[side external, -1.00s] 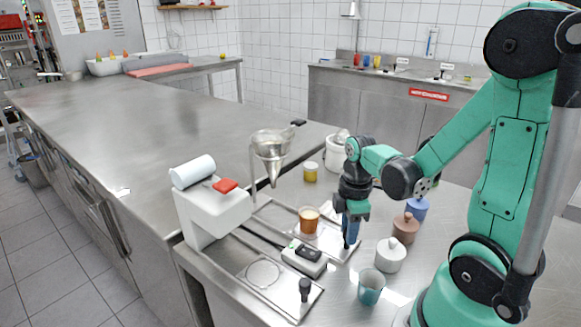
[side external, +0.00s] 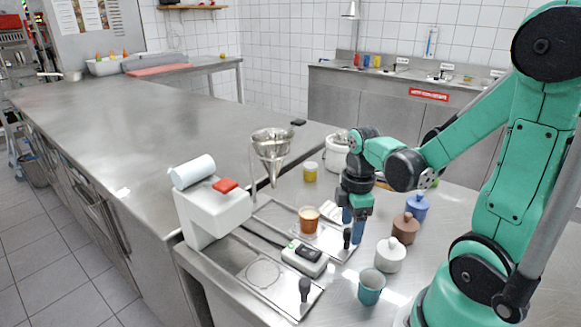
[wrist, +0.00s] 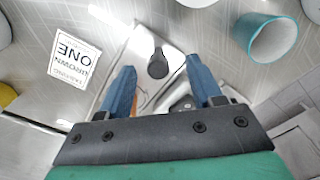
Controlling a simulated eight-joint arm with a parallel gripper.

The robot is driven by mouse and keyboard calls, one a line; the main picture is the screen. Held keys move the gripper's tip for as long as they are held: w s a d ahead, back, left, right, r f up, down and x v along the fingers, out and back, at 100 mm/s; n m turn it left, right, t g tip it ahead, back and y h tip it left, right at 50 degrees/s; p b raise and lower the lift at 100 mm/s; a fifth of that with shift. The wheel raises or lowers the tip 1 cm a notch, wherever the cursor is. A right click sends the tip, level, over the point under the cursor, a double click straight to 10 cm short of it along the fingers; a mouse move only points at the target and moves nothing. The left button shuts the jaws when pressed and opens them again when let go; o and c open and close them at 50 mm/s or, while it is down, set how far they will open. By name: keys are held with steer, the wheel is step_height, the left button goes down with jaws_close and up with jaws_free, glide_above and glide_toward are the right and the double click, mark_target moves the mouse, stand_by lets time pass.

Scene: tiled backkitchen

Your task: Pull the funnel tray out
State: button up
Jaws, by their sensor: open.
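The funnel tray (side external: 325,246) is a flat metal tray on the steel counter below the metal funnel (side external: 271,146). A glass of amber drink (side external: 309,220) stands on it. Its black knob handle (side external: 347,238) stands at the tray's front end; the knob also shows in the wrist view (wrist: 157,64). My gripper (side external: 354,230) is open, blue fingers pointing down beside the knob. In the wrist view the knob appears between my fingertips (wrist: 160,70), apart from both; whether the fingers are level with it or above it I cannot tell.
A second tray with a black knob (side external: 304,288) lies left, under the white machine (side external: 215,205). A small scale (side external: 305,257) sits between the trays. A teal cup (side external: 371,287) and white (side external: 390,255), brown (side external: 405,228) and blue (side external: 417,206) jars stand on the right.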

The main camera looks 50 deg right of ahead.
steer(key=shift+r, duration=2.1)
steer(key=shift+w+a+r, duration=0.1)
steer(key=shift+w+a, duration=0.1)
steer(key=shift+a, duration=0.1)
steer(key=w+a+r+m+t, duration=0.2)
steer(key=a+m+t, duration=0.1)
steer(key=a+m, duration=0.1)
steer(key=w+a+r+m+t, duration=0.2)
steer(key=w+a+m+t, duration=0.1)
steer(key=a+m+t, duration=0.1)
steer(key=shift+a+r+m, duration=0.3)
steer(key=shift+a+m, duration=0.2)
steer(key=shift+a, duration=0.75)
